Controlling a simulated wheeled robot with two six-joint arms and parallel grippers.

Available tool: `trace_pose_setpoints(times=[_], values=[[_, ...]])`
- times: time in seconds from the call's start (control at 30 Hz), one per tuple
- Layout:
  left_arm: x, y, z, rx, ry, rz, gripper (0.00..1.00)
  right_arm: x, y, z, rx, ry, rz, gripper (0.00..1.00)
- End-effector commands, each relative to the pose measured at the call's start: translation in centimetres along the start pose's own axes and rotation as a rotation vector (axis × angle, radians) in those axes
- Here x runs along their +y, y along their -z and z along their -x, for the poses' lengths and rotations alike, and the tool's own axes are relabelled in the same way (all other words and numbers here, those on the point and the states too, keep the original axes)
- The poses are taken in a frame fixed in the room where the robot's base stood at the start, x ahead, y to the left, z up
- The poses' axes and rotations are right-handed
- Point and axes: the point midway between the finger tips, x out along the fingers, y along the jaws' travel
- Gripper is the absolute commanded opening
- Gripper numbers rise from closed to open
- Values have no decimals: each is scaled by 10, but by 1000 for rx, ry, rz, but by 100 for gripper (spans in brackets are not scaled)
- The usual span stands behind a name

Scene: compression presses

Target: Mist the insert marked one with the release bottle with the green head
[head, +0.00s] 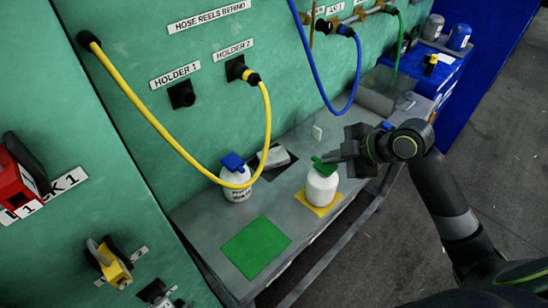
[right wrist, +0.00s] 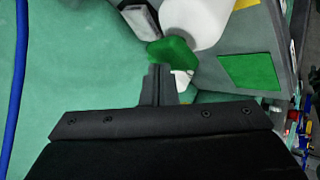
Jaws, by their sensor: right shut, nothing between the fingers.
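The white release bottle with the green head (head: 321,188) stands upright on a yellow mat (head: 332,207) on the bench. My right gripper (head: 328,158) is shut with nothing in it, its fingertips right beside the green head. In the right wrist view the shut fingertips (right wrist: 160,70) are just at the green head (right wrist: 173,52) of the white bottle (right wrist: 197,22); I cannot tell whether they touch. No insert marked one can be made out. My left gripper is not in view.
A white bottle with a blue head (head: 236,178) stands left on the grey bench (head: 198,212), beside a grey block (head: 275,158). A green mat (head: 255,247) lies bare in front. A yellow hose (head: 135,108) loops close above the blue-headed bottle; a blue hose (head: 325,92) hangs behind.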

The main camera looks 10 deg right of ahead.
Motion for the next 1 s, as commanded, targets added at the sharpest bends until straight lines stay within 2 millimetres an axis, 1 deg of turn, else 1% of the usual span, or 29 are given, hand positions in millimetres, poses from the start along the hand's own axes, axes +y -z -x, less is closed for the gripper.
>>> trace_pose_setpoints(times=[0.33,0.6,1.0], values=[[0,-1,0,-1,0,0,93,0,0,0,0,0,0,0],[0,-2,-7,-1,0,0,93,-5,-5,-7,-1,1,-1,0],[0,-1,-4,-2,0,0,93,-4,-4,-5,-1,1,-1,0]])
